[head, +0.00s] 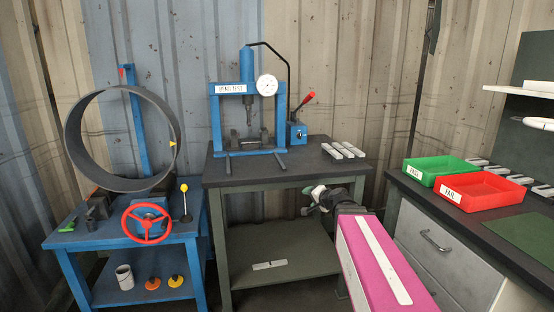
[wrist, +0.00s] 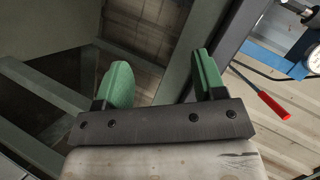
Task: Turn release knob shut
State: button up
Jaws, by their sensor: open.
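The bend test press (head: 248,110) is a blue frame with a round gauge on the middle table. To its right stands a small blue pump unit (head: 298,132) with a red-gripped lever (head: 303,103). A small light spot shows on the pump's front; I cannot tell for sure that it is the release knob. My gripper (head: 312,196) is at the table's front right, below the top's level and apart from the pump. In the wrist view its green fingers (wrist: 160,82) are apart with nothing between them. The red lever (wrist: 272,105) shows at the right there.
The table's dark top (head: 215,170) has its front edge close to my gripper. Pale metal samples (head: 343,150) lie at its right end. A green tray (head: 440,170) and red tray (head: 482,186) sit on the right bench. A blue stand with a red handwheel (head: 147,222) is at left.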

jog(key=s+d+f+n+g+h, duration=0.2)
jog(key=s+f+g, duration=0.4)
jog(key=s+f, duration=0.4)
jog(key=s+d+f+n+g+h, duration=0.3)
jog(key=s+f+n+g+h, duration=0.1)
jog(key=s+f, duration=0.5)
jog(key=shift+s+f+n+g+h, duration=0.4)
jog(key=shift+f+n+g, duration=0.2)
jog(key=shift+f+g, duration=0.3)
